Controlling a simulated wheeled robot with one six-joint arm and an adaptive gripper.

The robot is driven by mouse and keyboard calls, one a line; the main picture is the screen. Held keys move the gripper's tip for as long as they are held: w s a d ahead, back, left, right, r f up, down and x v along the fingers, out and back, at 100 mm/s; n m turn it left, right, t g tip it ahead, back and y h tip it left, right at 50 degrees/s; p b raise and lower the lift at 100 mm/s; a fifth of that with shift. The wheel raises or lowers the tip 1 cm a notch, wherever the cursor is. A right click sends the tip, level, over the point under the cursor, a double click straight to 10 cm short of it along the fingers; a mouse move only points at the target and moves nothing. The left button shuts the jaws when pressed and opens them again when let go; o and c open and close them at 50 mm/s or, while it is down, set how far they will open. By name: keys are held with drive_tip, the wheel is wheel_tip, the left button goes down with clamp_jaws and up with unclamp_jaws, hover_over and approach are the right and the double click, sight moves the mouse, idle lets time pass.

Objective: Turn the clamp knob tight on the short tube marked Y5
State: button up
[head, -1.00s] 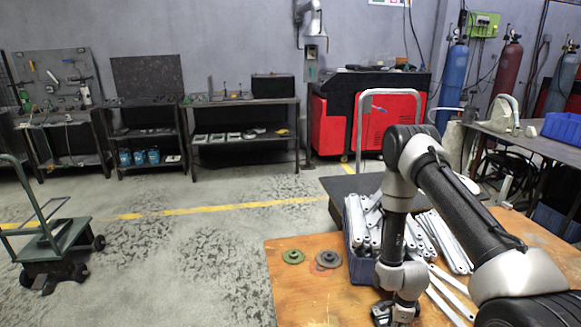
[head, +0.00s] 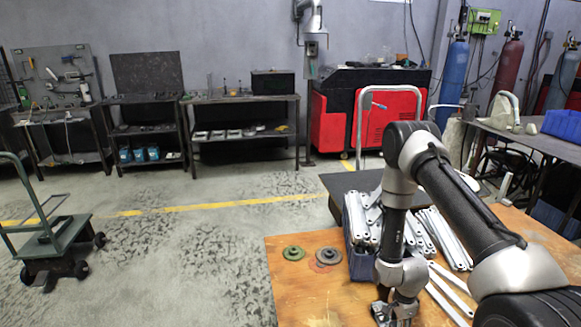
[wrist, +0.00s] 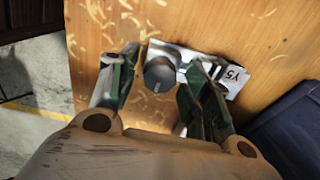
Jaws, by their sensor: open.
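The short tube's clamp block (wrist: 187,58) lies on the wooden table in the wrist view, with a white label reading Y5 (wrist: 232,76) at its right end. A round dark grey clamp knob (wrist: 158,73) stands on its left part. My gripper (wrist: 165,68) is open above it, one finger on each side of the knob. I cannot tell whether either finger touches it. The right finger hides part of the block. In the head view my gripper (head: 394,312) is low at the table's front, and the knob cannot be made out there.
A blue bin (head: 358,262) of long galvanized brackets (head: 442,240) stands behind my gripper, with more brackets loose to its right. A green disc (head: 293,253) and a grey disc (head: 326,255) lie to the left. The wooden table (head: 300,295) is bare at the front left.

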drive_tip(key=n, duration=1.2)
drive_tip(key=shift+n, duration=0.3)
drive_tip(key=c, duration=0.9)
drive_tip(key=shift+c, duration=0.2)
